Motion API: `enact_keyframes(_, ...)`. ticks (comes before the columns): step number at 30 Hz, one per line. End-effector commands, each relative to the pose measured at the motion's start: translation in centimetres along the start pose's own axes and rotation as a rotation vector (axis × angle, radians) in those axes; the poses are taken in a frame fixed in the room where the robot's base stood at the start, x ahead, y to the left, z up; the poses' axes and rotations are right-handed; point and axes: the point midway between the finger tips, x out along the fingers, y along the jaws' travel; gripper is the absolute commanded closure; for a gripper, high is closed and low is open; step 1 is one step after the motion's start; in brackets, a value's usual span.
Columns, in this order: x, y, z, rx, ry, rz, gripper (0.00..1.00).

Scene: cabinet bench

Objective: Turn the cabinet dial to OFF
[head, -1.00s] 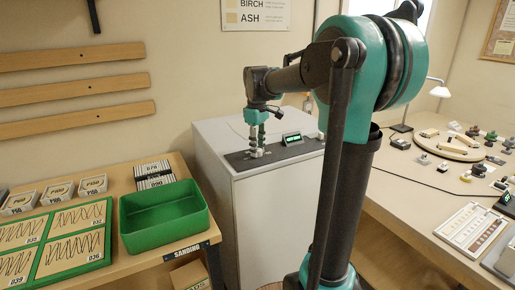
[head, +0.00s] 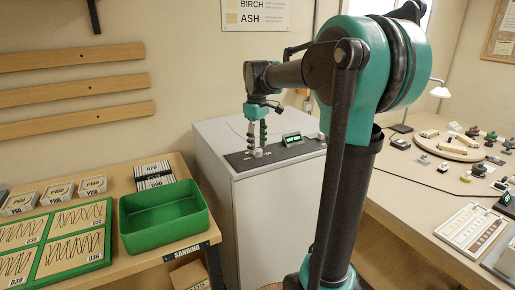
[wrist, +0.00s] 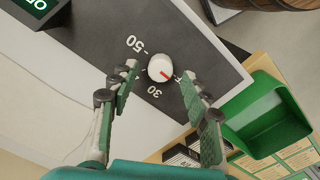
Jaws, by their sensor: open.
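The cabinet dial (wrist: 158,66) is a round white knob with a red pointer mark, set on a dark panel (wrist: 95,45) on top of the pale cabinet (head: 277,200). In the wrist view the pointer faces lower right, toward a label mostly hidden by the right finger. The labels 50 and 30 lie to the left of and below the knob. My gripper (wrist: 160,72) is open, with one finger on each side of the dial and gaps between. In the head view my gripper (head: 257,148) points down over the panel. A small display (wrist: 37,8) shows cut-off green letters beginning "OF".
A green bin (head: 163,220) stands on the wooden bench left of the cabinet, near patterned boards (head: 55,242) and small labelled boxes. A pale table (head: 425,190) with a round wooden tray and small parts is at the right.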

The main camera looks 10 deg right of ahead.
Motion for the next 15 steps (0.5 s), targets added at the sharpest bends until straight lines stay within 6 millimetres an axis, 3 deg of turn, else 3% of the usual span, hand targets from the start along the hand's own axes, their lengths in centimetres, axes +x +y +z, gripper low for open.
enact_keyframes(9, -6.5, 0.0, 0.0, 0.0, 0.0, 0.0, 0.52)
enact_keyframes(15, -9.2, 0.0, 0.0, -0.001, 0.0, 0.0, 0.52)
